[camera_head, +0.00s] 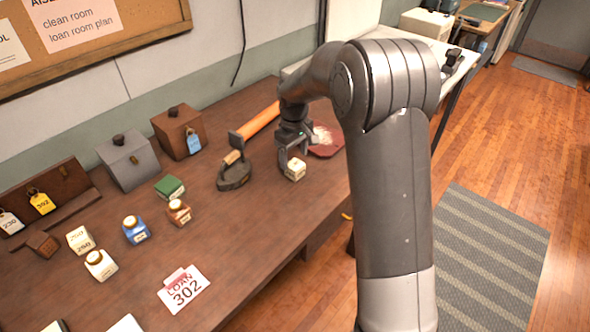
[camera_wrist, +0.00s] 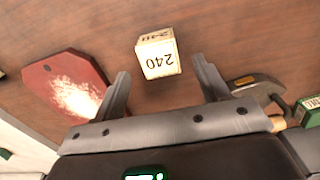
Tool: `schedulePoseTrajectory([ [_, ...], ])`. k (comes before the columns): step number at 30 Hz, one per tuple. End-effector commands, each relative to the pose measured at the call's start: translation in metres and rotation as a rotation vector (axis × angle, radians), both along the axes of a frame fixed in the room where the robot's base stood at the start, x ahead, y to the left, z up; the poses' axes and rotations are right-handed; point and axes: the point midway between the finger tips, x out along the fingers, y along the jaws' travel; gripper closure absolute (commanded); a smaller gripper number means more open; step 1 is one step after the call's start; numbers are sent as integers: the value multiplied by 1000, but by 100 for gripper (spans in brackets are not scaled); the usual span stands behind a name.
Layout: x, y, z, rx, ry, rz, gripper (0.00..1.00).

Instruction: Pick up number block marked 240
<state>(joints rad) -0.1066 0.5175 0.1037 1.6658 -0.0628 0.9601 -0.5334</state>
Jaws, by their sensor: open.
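The cream number block marked 240 (camera_wrist: 158,55) lies on the brown table just beyond my open fingertips in the wrist view, centred between them. It also shows in the head view (camera_head: 295,170), directly under my gripper (camera_head: 293,154). My gripper (camera_wrist: 163,80) is open and empty, with one finger toward each side of the block. The fingers appear apart from the block. In the head view my arm covers part of the table to the right of it.
A dark red board with a pale patch (camera_wrist: 70,85) lies left of the block in the wrist view. A dark tool with a wooden handle (camera_head: 234,174) stands left of my gripper.

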Motion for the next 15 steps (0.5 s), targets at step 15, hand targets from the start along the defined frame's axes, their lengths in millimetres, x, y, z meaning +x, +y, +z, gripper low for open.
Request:
schedulePoseTrajectory([
  [15, -3, -2, -44, 0, 1, 0, 32],
])
